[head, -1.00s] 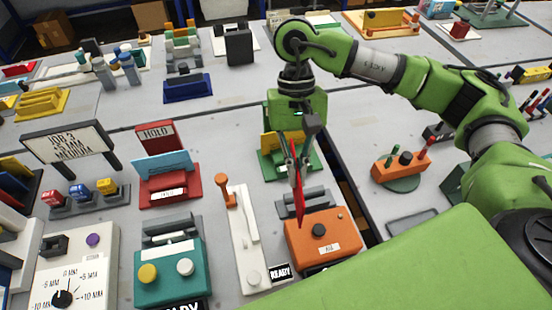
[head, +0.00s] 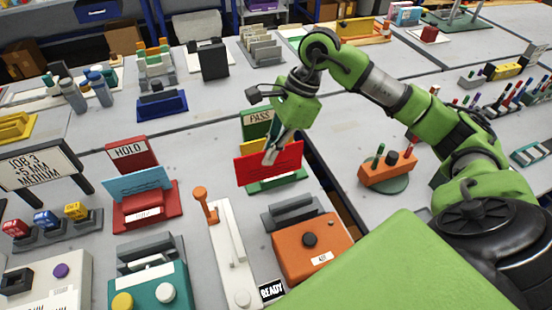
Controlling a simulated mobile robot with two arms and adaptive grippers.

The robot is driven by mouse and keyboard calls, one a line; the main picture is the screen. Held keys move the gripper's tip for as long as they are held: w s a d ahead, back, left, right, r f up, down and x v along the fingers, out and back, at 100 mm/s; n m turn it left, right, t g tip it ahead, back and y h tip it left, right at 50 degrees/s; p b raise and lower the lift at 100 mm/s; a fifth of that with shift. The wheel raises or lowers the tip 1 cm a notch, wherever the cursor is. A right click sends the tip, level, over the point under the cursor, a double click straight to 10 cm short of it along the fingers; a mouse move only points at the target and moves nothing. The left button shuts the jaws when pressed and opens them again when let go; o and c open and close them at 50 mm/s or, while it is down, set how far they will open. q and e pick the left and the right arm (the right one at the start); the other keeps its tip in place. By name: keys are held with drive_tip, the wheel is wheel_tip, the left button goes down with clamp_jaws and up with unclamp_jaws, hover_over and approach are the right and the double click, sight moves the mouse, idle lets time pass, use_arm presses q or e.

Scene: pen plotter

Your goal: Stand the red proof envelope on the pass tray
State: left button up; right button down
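The red proof envelope (head: 285,168) is upright with its broad face toward me, at the green pass tray (head: 280,184) with the PASS sign (head: 258,118). It is in front of a yellow envelope (head: 246,146) in that tray. My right gripper (head: 270,155) comes down from above with its fingers at the red envelope's upper edge and appears shut on it. The envelope's lower edge is at the tray's front part; I cannot tell whether it rests on the base. My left gripper is not in view.
The red hold tray (head: 160,212) with a light blue envelope (head: 138,183) stands to the left. An orange device (head: 315,248) and a white lever unit (head: 232,255) stand in front. A pen holder (head: 388,168) is right of the table gap.

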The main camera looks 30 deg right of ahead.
drive_tip(key=w+d+f+p, duration=0.1)
drive_tip(key=w+d+f, duration=0.1)
drive_tip(key=f, duration=0.1)
drive_tip(key=w+d+f+p, duration=0.1)
drive_tip(key=w+d+f, duration=0.1)
drive_tip(key=f, duration=0.1)
drive_tip(key=w+d+f+p, duration=0.2)
drive_tip(key=f, duration=0.2)
drive_tip(key=shift+w, duration=0.1)
drive_tip(key=shift+f, duration=0.35)
drive_tip(key=shift+f, duration=0.1)
drive_tip(key=shift+f+b, duration=0.15)
drive_tip(key=shift+b, duration=0.2)
drive_tip(key=c, duration=2.3)
unclamp_jaws()
